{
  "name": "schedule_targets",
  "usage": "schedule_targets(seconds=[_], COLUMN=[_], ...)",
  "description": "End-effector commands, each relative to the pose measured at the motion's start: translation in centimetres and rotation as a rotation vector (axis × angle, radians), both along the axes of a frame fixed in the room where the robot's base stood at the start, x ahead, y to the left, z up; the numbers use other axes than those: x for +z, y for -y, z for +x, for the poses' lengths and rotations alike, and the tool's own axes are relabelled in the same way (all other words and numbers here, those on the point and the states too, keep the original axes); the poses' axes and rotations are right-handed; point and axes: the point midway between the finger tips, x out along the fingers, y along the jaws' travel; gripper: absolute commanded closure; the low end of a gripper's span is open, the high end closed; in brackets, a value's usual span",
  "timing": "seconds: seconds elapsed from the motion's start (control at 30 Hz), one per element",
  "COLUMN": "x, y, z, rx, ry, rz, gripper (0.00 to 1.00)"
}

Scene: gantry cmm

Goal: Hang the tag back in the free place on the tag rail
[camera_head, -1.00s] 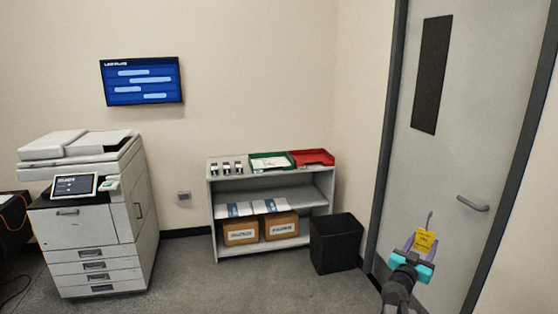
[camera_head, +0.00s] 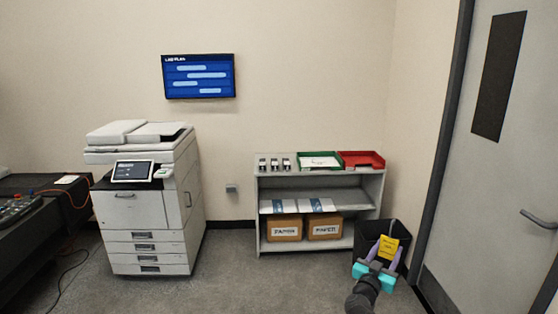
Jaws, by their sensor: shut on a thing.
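My gripper (camera_head: 377,256) is at the lower right, its purple fingers shut on a yellow tag (camera_head: 388,248). The tag is held up with dark print on its face, too small to read. A thin grey hook or loop shows above the tag. The tag and fingers appear in front of the black bin. No tag rail shows in this view.
A grey shelf (camera_head: 264,218) holds a green tray (camera_head: 320,155), a red tray (camera_head: 362,167) and boxes. A black bin (camera_head: 360,230) stands beside it. A copier (camera_head: 150,215) is at left, with a dark table (camera_head: 28,240) beyond. A door (camera_head: 490,190) is at right. Floor in front is clear.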

Motion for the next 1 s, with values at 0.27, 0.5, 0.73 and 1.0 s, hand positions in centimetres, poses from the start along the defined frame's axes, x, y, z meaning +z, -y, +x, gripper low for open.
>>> schedule_targets(seconds=[0.27, 0.5, 0.73, 1.0], x=[-1.2, -2.0, -2.9, -3.8], y=[-7.5, -13.3, -18.5, -23.0], z=[0.5, 0.1, -1.0, -3.1], rx=[0.055, 0.087, 0.104, 0.09], ry=[-0.001, -0.001, 0.0, 0.0], rz=[0.0, 0.001, 0.0, 0.0], gripper=[0.68, 0.68, 0.68, 0.68])
